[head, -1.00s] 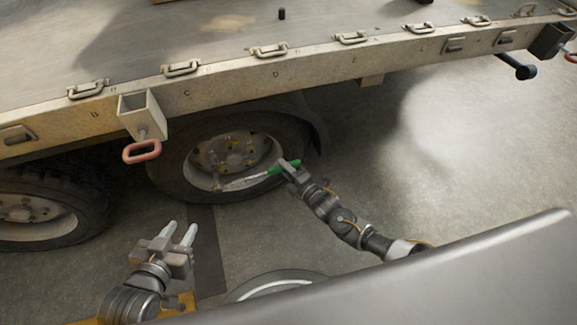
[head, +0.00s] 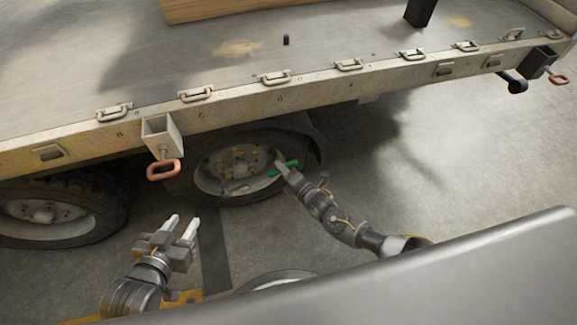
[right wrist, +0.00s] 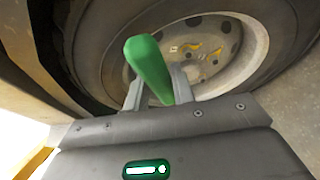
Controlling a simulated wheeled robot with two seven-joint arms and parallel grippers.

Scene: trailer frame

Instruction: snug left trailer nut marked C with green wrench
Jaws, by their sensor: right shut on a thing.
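My right gripper (head: 284,168) is shut on the green handle, in front of the wheel's right side. In the right wrist view the green handle (right wrist: 148,66) stands between the fingers; the wrench's far end is hidden there. The wheel hub (head: 238,162) carries yellow markers by its nuts. The nut marked C is too small to tell apart. My left gripper (head: 185,229) is open and empty, low in front of the wheels.
The trailer bed edge (head: 235,111) with several latches runs above the wheel. A bracket with a red loop (head: 164,170) hangs at the wheel's upper left. A second wheel (head: 42,212) stands at left. Open floor (head: 440,160) lies to the right.

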